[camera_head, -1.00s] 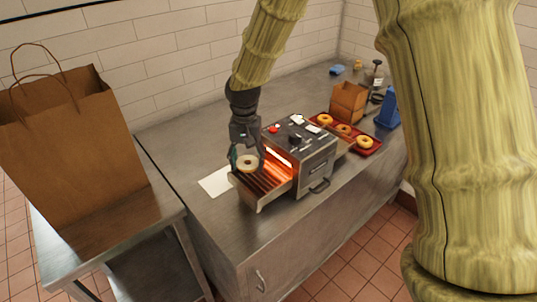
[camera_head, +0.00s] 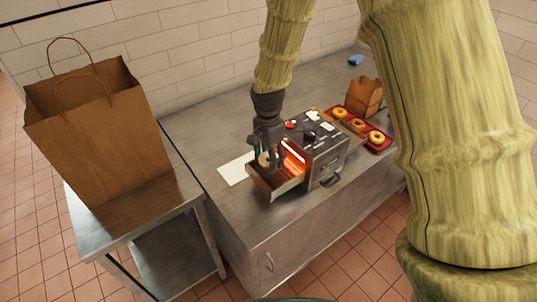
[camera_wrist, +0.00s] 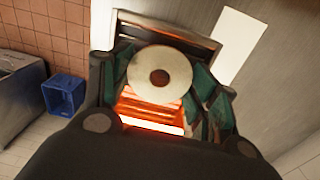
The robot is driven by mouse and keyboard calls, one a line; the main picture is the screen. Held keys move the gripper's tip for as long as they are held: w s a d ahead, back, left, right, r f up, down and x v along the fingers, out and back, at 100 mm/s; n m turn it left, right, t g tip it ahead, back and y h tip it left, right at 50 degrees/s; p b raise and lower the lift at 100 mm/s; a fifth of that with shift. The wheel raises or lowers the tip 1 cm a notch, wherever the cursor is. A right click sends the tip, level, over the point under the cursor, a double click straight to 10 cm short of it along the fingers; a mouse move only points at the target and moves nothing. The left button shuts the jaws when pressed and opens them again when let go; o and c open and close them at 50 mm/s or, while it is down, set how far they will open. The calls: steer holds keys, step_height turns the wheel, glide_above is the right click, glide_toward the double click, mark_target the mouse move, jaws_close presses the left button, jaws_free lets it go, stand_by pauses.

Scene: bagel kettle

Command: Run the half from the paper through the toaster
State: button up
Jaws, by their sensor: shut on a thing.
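The bagel half (camera_wrist: 160,75) is between the two fingers of my gripper (camera_wrist: 160,88) in the wrist view, its pale cut face and centre hole showing. In the head view my gripper (camera_head: 267,158) is shut on the half (camera_head: 264,159), which is partly hidden by the fingers. It is over the front feed tray of the toaster (camera_head: 315,145). The toaster's opening glows orange. I cannot tell whether the half touches the tray. The white paper (camera_head: 235,170) lies bare on the counter, left of the toaster; it also shows in the wrist view (camera_wrist: 238,45).
A red tray (camera_head: 379,147) with several bagels is at the toaster's far end, near a small brown paper bag (camera_head: 365,96). A large brown bag (camera_head: 100,135) stands on the left side table. The counter behind the toaster is mostly clear.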

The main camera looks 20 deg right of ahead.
mark_target(269, 173)
steer(key=shift+f+b, duration=1.45)
steer(key=shift+f, duration=0.8)
steer(key=o, duration=0.8)
steer(key=shift+o, duration=0.2)
steer(key=o, duration=0.3)
steer(key=shift+o, duration=0.2)
step_height(269, 173, up, 7)
steer(key=p, duration=0.5)
steer(key=shift+a, duration=0.1)
